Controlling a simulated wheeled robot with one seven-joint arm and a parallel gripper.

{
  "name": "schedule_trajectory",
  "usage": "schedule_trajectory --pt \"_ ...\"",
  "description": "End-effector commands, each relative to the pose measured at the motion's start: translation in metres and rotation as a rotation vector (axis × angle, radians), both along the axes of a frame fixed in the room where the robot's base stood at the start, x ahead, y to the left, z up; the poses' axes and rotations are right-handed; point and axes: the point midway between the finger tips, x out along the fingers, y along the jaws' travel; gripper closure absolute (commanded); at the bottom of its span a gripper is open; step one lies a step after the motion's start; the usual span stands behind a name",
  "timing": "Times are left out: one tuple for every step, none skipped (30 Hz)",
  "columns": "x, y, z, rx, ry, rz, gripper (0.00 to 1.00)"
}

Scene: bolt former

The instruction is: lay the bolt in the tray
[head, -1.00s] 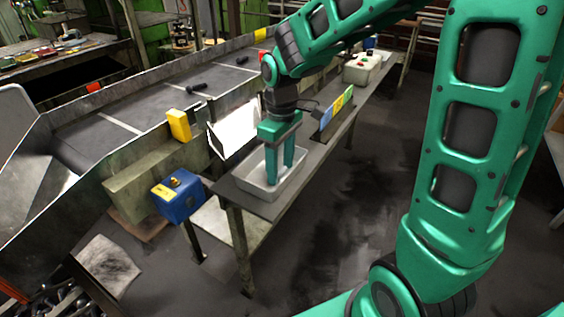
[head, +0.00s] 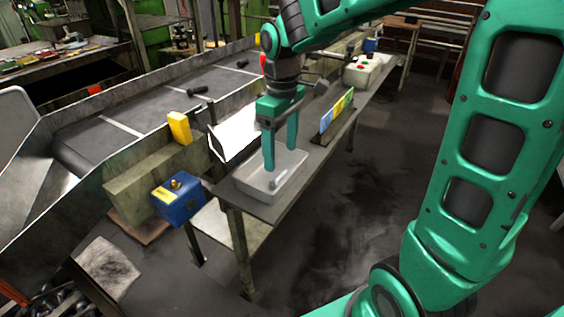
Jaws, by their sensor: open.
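The grey tray (head: 288,174) sits on the near end of the narrow bench. A small dark thing (head: 272,184), probably a bolt, lies in the tray near its front; it is too small to tell surely. My gripper (head: 280,159) is open and points down above the tray, with nothing seen between its fingers. Its fingers hide part of the tray's back. Two dark bolts lie on the conveyor, a nearer one (head: 198,90) and a farther one (head: 242,64).
The conveyor's side wall runs left of the bench. A blue box (head: 178,199) with a button and a yellow box (head: 179,127) stand near it. A coloured sign panel (head: 337,110) and a pale control box (head: 363,70) stand farther along the bench. The floor at right is clear.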

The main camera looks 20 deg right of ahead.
Motion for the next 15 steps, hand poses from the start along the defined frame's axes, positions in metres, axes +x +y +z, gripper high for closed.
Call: schedule_trajectory --pt "0.001 0.000 0.012 0.000 -0.005 -0.001 0.29" --pt "0.001 -0.001 0.017 0.000 -0.004 -0.001 0.29" --pt "0.002 -0.001 0.025 0.001 -0.004 -0.001 0.29" --pt "0.001 -0.001 0.031 0.000 -0.004 -0.001 0.29" --pt "0.001 -0.001 0.036 0.000 -0.004 -0.001 0.29" --pt "0.001 -0.001 0.042 0.000 -0.004 0.000 0.29" --pt "0.001 -0.001 0.046 0.001 -0.003 0.000 0.29" --pt "0.001 -0.001 0.050 0.000 -0.002 0.000 0.29" --pt "0.002 -0.001 0.055 0.000 -0.002 0.000 0.29" --pt "0.002 -0.002 0.058 0.000 -0.002 0.000 0.29" --pt "0.001 -0.002 0.060 0.001 -0.001 -0.001 0.29" --pt "0.001 -0.002 0.063 0.000 0.000 -0.001 0.29" --pt "0.001 -0.002 0.064 0.000 0.000 -0.001 0.29" --pt "0.001 -0.002 0.066 0.000 0.000 -0.001 0.29" --pt "0.001 -0.002 0.067 0.000 0.000 -0.001 0.29"
